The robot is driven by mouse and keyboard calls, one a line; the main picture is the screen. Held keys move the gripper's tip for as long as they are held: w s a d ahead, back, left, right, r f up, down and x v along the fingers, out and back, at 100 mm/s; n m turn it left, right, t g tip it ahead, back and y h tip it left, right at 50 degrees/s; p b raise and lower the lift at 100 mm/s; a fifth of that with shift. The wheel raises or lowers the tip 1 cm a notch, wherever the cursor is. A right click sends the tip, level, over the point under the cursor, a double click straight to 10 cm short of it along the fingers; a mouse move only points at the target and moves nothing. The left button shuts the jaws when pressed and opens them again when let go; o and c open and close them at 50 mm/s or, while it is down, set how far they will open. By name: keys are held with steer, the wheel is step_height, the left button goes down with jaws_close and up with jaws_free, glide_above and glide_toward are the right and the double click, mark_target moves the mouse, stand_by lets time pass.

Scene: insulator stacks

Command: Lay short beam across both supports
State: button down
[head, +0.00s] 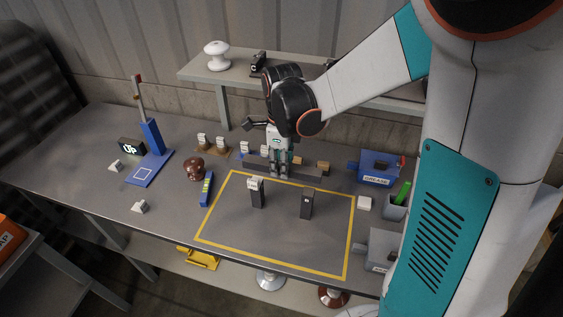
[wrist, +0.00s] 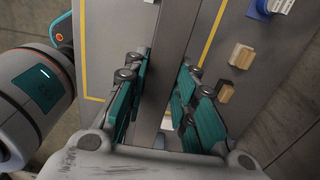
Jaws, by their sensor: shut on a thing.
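A dark grey beam (head: 308,175) lies level between the fingers of my gripper (head: 280,172), just behind the yellow outline. In the wrist view the beam (wrist: 170,50) runs lengthwise between the teal finger pads of my gripper (wrist: 163,88), which are shut on it. I cannot tell whether its underside touches the table. Two dark upright supports stand apart inside the outline, in front of the gripper: the left support (head: 258,198) has a white piece at its top, and the right support (head: 306,204) looks bare on top.
The yellow outline (head: 222,207) marks mostly free table. Wooden blocks (wrist: 241,56) lie behind the beam. A blue grease box (head: 379,170) and grey bins stand right. A brown insulator (head: 194,169), a blue level (head: 206,189) and a blue stand (head: 152,140) are left.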

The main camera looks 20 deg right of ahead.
steer(key=shift+f+b, duration=2)
steer(key=shift+f, duration=0.85)
steer(key=shift+f, duration=0.2)
steer(key=c, duration=1.2)
jaws_free()
steer(key=shift+c, duration=0.2)
steer(key=shift+r, duration=0.1)
step_height(320, 180, up, 12)
steer(key=shift+f, duration=0.2)
steer(key=shift+r, duration=0.2)
